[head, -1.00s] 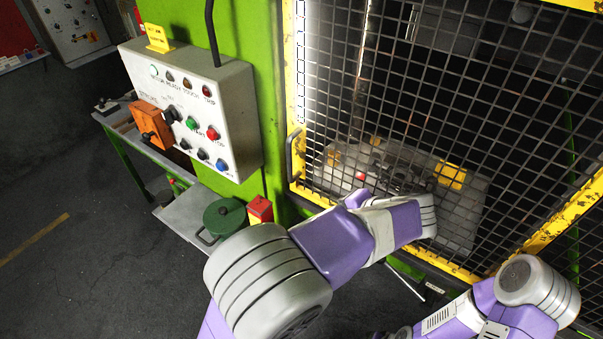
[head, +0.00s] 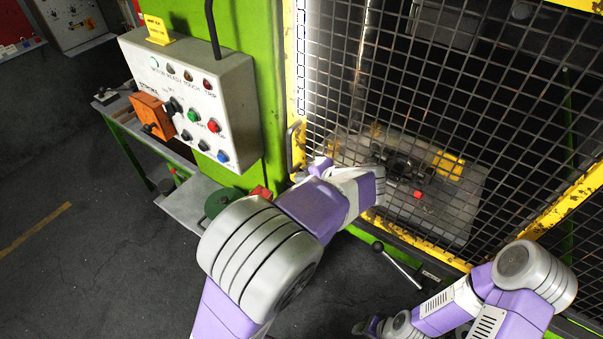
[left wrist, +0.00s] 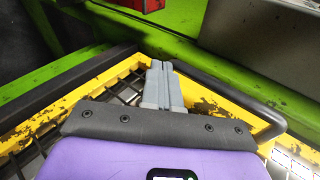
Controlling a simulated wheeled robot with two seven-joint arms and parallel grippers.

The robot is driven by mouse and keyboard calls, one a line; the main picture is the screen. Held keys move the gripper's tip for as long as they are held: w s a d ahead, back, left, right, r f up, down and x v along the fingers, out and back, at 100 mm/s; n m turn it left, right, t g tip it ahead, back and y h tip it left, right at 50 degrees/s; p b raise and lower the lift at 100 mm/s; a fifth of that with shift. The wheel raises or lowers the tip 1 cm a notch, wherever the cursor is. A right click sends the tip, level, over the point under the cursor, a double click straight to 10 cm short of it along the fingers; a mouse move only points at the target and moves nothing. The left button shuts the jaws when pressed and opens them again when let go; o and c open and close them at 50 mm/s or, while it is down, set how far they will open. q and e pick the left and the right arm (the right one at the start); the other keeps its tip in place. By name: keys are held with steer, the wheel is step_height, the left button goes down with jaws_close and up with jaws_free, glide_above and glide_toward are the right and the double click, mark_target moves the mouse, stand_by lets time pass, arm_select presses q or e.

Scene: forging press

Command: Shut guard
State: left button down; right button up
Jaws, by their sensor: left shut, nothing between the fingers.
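The guard is a dark mesh panel in a worn yellow frame (head: 294,68), in front of the press. Its left edge lies beside the green post in the head view; I cannot tell whether a gap remains. A dark bar handle (head: 290,150) sits low on that edge and also shows in the left wrist view (left wrist: 225,87). My left gripper (left wrist: 161,84) is shut and empty, its fingers close to the handle and yellow frame; contact is unclear. In the head view the left gripper (head: 300,176) is small beside the handle's lower end. My right gripper's fingers cannot be made out.
A grey control box (head: 190,95) with buttons is on the green post (head: 262,60), left of the guard. A black-knobbed lever (head: 395,262) sticks out below the guard.

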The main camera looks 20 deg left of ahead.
arm_select(q)
steer(key=shift+w+a+r, duration=0.15)
steer(key=shift+w+a, duration=0.1)
steer(key=shift+a, duration=0.15)
steer(key=shift+a, duration=0.1)
steer(key=shift+w+a+b, duration=0.2)
steer(key=shift+a+b, duration=0.15)
steer(key=shift+a, duration=0.5)
steer(key=d+f+v, duration=0.1)
steer(key=f+v, duration=0.1)
steer(key=v, duration=1.1)
steer(key=shift+s+d+f+b, duration=0.25)
steer(key=shift+s+d+b, duration=0.05)
steer(key=shift+s+d, duration=0.15)
